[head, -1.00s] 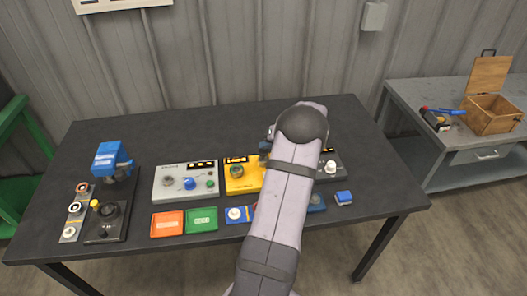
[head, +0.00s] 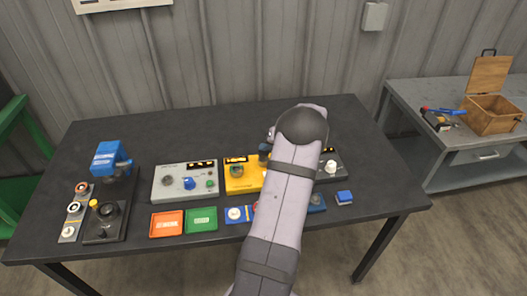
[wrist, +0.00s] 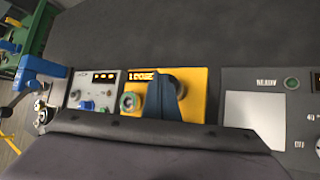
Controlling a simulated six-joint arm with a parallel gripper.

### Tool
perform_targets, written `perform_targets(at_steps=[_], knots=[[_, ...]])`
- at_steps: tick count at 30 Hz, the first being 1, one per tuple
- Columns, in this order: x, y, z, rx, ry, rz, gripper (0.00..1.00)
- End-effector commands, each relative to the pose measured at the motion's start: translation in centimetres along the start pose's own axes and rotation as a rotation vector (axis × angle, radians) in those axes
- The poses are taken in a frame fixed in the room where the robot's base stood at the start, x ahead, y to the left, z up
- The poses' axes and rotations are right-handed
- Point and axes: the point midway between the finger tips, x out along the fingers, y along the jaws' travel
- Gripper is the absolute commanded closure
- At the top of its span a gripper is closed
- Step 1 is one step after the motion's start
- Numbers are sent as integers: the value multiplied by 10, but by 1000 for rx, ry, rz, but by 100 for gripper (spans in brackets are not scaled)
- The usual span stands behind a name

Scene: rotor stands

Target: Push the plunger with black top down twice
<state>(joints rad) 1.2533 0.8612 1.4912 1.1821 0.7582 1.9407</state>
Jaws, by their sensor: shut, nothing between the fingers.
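My gripper (wrist: 168,97) shows in the wrist view as shut blue-grey fingers in front of a yellow box (wrist: 198,90). In the head view the gripper (head: 264,151) is beside my arm, at the right part of the yellow box (head: 236,184). Nothing shows between the fingers. Whether they touch anything is not clear. I cannot pick out a plunger with a black top for sure; the fingers and arm hide part of the yellow box.
A grey box (head: 165,195) with a blue knob is left of the yellow box. Orange (head: 166,224) and green (head: 201,220) trays lie in front. A blue device (head: 110,158) stands at the left. A dark panel (wrist: 235,85) is at the right. The table's back is clear.

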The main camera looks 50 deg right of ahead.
Motion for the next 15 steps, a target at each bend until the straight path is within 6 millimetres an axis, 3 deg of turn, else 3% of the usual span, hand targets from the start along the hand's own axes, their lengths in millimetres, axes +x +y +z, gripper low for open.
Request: perform_targets(at_steps=[15], knots=[[5,-3,-4,1,2,0,100]])
